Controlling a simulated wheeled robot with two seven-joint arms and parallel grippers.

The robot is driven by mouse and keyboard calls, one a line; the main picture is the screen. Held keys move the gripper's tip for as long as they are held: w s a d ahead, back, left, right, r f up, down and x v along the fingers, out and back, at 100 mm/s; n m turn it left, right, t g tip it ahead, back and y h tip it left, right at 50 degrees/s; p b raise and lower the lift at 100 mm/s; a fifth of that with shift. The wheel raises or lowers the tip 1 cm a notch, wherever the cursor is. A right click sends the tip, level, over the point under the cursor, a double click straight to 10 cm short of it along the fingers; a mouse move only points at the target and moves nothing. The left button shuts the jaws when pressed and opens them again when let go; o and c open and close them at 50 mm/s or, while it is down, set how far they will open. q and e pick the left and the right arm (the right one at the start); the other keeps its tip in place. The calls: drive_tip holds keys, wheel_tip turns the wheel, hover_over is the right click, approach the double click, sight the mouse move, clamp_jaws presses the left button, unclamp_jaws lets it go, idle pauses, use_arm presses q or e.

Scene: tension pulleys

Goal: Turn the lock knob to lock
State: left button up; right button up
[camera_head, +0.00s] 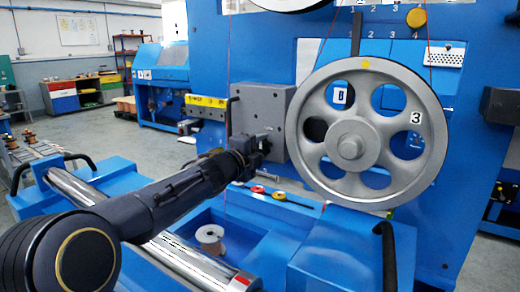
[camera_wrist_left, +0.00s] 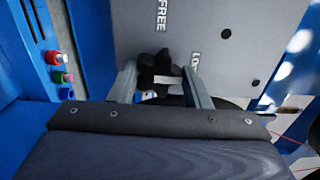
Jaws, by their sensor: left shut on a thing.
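The lock knob (camera_wrist_left: 155,66) is a dark lobed knob on a grey plate (camera_wrist_left: 205,25) in the left wrist view. The plate carries the word FREE and a partly hidden label beginning with LO. My left gripper (camera_wrist_left: 161,82) has its two fingers on either side of the knob and is shut on it. In the head view my left gripper (camera_head: 266,145) reaches in from the left to the lower front of the grey block (camera_head: 268,112), left of the large grey pulley wheel (camera_head: 322,140) marked 3. There the gripper hides most of the knob. My right gripper is not in view.
A blue machine frame (camera_head: 455,190) stands behind the wheel. Coloured buttons (camera_wrist_left: 62,77) sit left of the fingers in the wrist view. A metal roller (camera_head: 190,265) and a spool (camera_head: 209,234) lie below my arm. A black handle (camera_head: 385,250) stands at lower right.

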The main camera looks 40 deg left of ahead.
use_arm(q)
drive_tip(key=shift+f, duration=0.15)
drive_tip(key=o, duration=1)
drive_tip(key=s, duration=0.5)
drive_tip(key=s+d+p, duration=0.1)
drive_tip(key=s, duration=0.1)
drive_tip(key=shift+s, duration=0.4)
